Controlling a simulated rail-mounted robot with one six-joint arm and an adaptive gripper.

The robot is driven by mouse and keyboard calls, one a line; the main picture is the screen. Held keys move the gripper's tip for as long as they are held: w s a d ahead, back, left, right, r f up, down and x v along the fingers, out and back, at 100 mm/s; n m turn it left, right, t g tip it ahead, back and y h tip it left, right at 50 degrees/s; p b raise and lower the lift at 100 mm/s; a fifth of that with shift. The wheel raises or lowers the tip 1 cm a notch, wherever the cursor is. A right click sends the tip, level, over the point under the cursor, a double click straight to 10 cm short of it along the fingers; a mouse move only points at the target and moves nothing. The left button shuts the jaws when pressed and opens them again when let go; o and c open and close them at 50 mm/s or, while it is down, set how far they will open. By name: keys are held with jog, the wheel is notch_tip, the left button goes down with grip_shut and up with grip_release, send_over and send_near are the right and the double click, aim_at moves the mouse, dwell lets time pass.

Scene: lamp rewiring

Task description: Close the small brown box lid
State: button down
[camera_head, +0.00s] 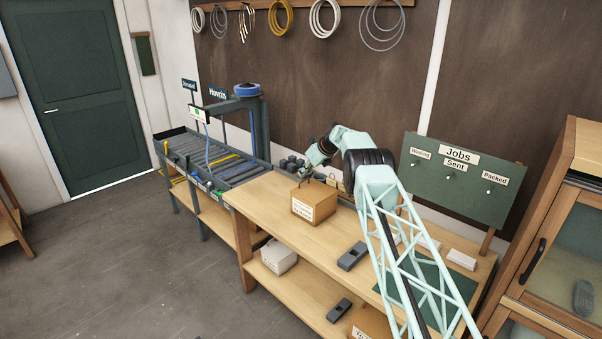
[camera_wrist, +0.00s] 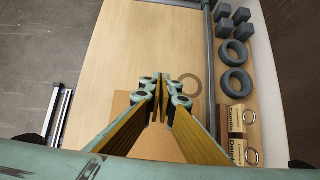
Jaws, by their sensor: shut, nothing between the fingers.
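The small brown box (camera_head: 314,204) stands on the wooden bench and has a white label on its front. Its top looks flat and covered in the head view, with no raised flap that I can make out. In the wrist view the brown top (camera_wrist: 123,104) lies under my fingers, which hide much of it. My gripper (camera_head: 302,182) is shut and empty at the far left of the box's top. In the wrist view its fingertips (camera_wrist: 161,78) meet, reaching past the box's edge. I cannot tell whether they touch the box.
Grey blocks and rings (camera_wrist: 233,53) and small labelled boxes (camera_wrist: 236,118) line the bench's back edge. A roller conveyor (camera_head: 210,160) adjoins the bench's left end. A dark grey block (camera_head: 352,256) lies at the front.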

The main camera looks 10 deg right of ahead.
jog(key=shift+w+a+f+g, duration=0.15)
jog(key=shift+f+g, duration=0.15)
jog(key=shift+f, duration=0.15)
jog(key=shift+r, duration=0.3)
dwell(0.7)
jog(key=shift+r, duration=0.4)
jog(key=shift+r, duration=0.2)
dwell(0.4)
jog(key=shift+r, duration=0.15)
jog(key=v, duration=1.1)
jog(key=shift+s+r, duration=0.2)
jog(key=shift+s, duration=0.05)
dwell(0.5)
jog(key=shift+r, duration=0.1)
dwell(0.5)
